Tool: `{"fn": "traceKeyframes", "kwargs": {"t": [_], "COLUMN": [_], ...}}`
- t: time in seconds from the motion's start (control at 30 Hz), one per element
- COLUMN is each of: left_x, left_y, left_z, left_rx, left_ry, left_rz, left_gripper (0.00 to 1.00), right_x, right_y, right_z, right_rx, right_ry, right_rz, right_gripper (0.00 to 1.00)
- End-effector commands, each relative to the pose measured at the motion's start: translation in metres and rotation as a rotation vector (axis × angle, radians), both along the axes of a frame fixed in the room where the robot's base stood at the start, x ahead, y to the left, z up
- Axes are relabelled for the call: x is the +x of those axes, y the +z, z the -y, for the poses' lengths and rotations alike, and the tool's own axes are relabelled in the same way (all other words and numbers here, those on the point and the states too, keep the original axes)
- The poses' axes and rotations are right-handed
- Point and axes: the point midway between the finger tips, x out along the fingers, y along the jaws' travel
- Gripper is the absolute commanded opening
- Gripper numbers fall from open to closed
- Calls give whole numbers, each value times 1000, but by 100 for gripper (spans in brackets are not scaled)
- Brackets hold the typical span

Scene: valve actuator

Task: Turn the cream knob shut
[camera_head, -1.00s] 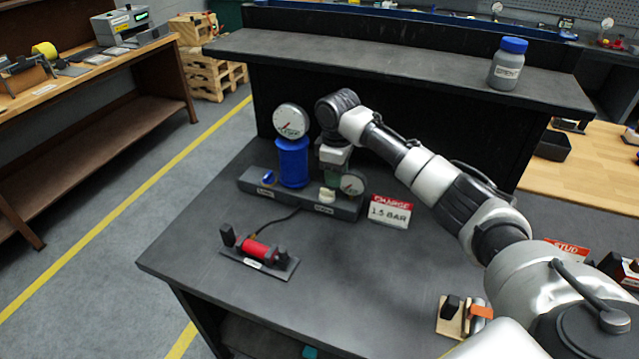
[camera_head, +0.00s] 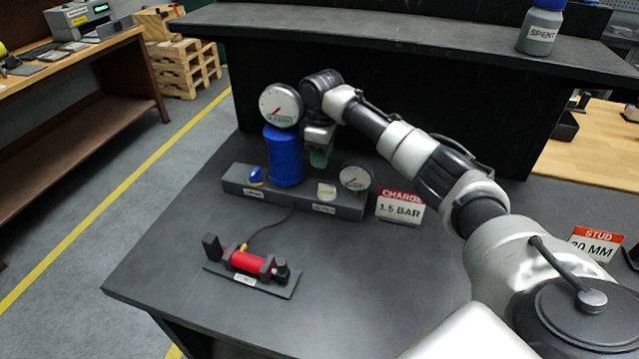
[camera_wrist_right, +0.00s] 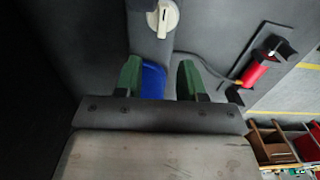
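The cream knob (camera_head: 326,190) sits on top of the dark manifold block (camera_head: 235,184), left of the small gauge (camera_head: 355,178). In the right wrist view the cream knob (camera_wrist_right: 162,18) is at the top, its raised grip bar roughly upright in the picture. My right gripper (camera_head: 319,160) hangs above and slightly left of the knob, apart from it. In the right wrist view its two green fingers (camera_wrist_right: 159,77) are spread with nothing held, and the blue cylinder (camera_wrist_right: 153,82) shows beyond the gap. My left gripper is out of view.
The blue cylinder (camera_head: 285,157) with a large gauge (camera_head: 281,105) stands close left of my right gripper. A blue knob (camera_head: 256,176) is at the block's left. A red cylinder fixture (camera_head: 248,262) lies in front. A "1.5 BAR" sign (camera_head: 400,208) stands right.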

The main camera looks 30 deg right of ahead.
Motion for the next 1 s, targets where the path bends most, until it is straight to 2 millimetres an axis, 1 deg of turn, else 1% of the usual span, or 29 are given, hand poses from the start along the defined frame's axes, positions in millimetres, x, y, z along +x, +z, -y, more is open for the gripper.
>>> {"fn": "traceKeyframes", "kwargs": {"t": [0.03, 0.3, 0.5, 0.67, 0.9, 1.0], "left_x": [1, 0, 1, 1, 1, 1], "left_y": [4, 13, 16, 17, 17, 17], "left_z": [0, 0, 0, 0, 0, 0], "left_rx": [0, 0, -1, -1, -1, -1], "left_ry": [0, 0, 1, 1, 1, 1], "left_rz": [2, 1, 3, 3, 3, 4], "left_gripper": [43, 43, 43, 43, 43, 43], "right_x": [-1, -2, -1, -1, -1, -1], "right_y": [-7, -59, -85, -92, -93, -93], "right_z": [0, 0, 0, 0, 0, 0], "right_rx": [0, 0, -1, -1, -1, -1], "right_ry": [0, 0, 1, 0, 1, 1], "right_rz": [-5, -5, -2, -1, -1, -1], "right_gripper": [39, 39, 39, 39, 39, 24]}}
